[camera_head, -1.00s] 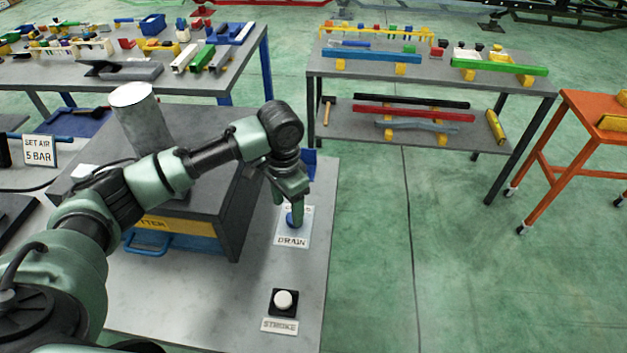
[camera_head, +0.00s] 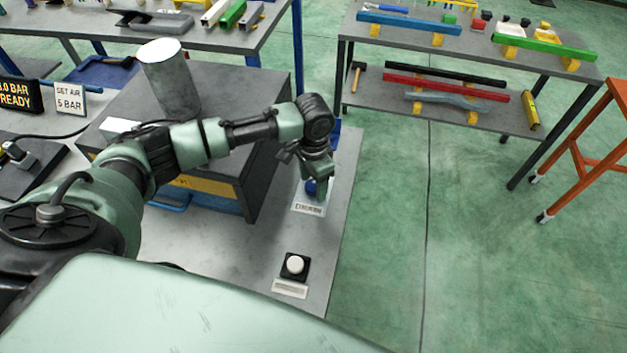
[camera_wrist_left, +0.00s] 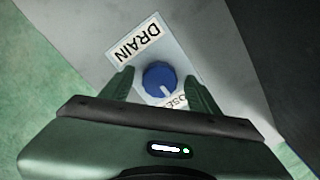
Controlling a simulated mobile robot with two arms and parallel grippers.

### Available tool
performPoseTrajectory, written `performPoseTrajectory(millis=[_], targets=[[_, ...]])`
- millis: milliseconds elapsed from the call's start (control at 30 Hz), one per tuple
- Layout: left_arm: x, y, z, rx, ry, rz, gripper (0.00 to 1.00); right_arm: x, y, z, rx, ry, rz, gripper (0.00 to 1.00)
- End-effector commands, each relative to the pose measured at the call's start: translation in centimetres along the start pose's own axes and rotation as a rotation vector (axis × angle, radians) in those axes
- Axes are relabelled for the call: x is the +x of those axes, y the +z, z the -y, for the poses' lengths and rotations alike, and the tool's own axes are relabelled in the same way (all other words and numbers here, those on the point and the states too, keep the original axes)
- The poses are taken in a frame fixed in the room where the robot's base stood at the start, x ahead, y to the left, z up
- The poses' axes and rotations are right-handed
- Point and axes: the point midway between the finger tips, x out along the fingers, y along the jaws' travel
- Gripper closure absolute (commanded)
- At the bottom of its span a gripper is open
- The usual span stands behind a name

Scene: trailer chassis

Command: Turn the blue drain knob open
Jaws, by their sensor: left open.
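The blue drain knob (camera_wrist_left: 159,78) is round with a white pointer line and sits on a white plate (camera_wrist_left: 185,55) marked DRAIN. In the left wrist view the pointer aims down toward a partly hidden label by the right finger. My left gripper (camera_wrist_left: 160,88) is open, with one finger on each side of the knob; I cannot tell whether they touch it. In the head view the knob (camera_head: 311,187) is partly hidden behind my left gripper (camera_head: 315,190). My right gripper is not in view.
A grey machine block (camera_head: 245,165) with a metal cylinder (camera_head: 168,78) on top stands left of the knob. A white button (camera_head: 295,264) on a black base sits nearer on the same grey bench (camera_head: 225,245). A shelf table (camera_head: 425,50) stands behind at the right.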

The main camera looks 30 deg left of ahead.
Motion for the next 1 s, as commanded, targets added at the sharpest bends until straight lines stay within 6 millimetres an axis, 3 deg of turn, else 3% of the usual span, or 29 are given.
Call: performPoseTrajectory(millis=[133,300,367,667,1000], targets=[[0.0,0.0,0.0,0.000,0.000,0.000,0.39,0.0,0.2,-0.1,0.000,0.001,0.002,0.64],[0.0,0.0,0.0,0.000,0.000,0.000,0.86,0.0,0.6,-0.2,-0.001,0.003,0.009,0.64],[0.0,0.0,0.0,0.000,0.001,0.000,1.00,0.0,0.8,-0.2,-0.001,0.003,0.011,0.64],[-0.1,0.0,0.0,0.035,0.001,0.000,1.00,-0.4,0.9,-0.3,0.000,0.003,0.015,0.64],[-0.3,-0.1,0.0,0.250,0.002,-0.001,1.00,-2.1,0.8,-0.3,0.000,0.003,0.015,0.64]])
